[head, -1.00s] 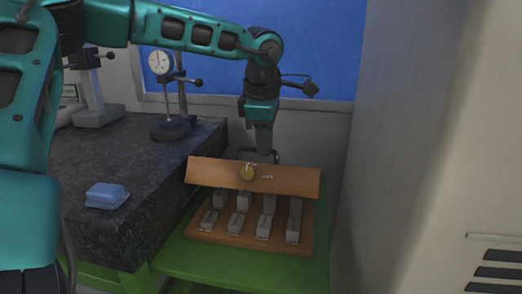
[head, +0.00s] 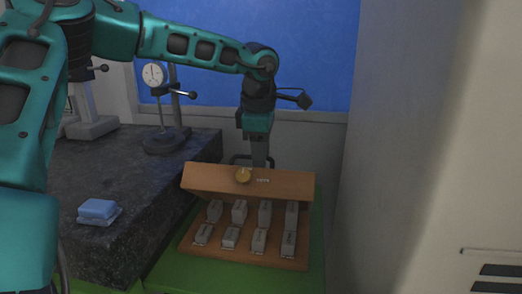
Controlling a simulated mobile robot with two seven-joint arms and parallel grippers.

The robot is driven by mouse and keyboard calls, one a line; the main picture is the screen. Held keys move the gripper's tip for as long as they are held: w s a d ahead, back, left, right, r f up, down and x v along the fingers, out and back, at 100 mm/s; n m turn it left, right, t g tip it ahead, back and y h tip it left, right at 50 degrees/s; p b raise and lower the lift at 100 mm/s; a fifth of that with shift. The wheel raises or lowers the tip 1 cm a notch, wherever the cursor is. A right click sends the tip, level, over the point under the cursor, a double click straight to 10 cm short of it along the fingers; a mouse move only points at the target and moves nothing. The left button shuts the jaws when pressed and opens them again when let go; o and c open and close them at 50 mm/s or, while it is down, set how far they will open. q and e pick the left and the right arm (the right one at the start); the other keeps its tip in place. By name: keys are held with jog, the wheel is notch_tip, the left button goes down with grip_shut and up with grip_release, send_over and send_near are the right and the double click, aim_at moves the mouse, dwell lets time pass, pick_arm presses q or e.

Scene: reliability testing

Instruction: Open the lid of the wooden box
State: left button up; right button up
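The wooden box (head: 240,255) sits on a green surface, its lid (head: 215,180) raised and tilted up at the back. The lid has a round gold disc (head: 243,175) and a small pale label on it. Two rows of small grey blocks (head: 239,210) show inside the box. My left gripper (head: 260,162) points down at the lid's upper edge, and its fingertips are partly hidden behind the lid. I cannot tell whether its fingers are open or shut, or whether they touch the lid. My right gripper is not in view.
A dark granite table (head: 120,180) at the left holds a blue box (head: 98,211) and a dial gauge stand (head: 166,140). A pale cabinet (head: 450,150) closes off the right side. A grey wall with a blue panel (head: 320,50) stands behind.

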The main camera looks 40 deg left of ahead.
pick_arm(q)
jog(key=shift+o, duration=0.2)
jog(key=shift+s+d+r, duration=0.1)
jog(key=shift+r, duration=0.1)
notch_tip(320, 180, up, 13)
jog(key=s+d, duration=0.1)
jog(key=s, duration=0.1)
jog(key=shift+f, duration=0.15)
jog(key=shift+s+d, duration=0.1)
jog(key=shift+c, duration=0.3)
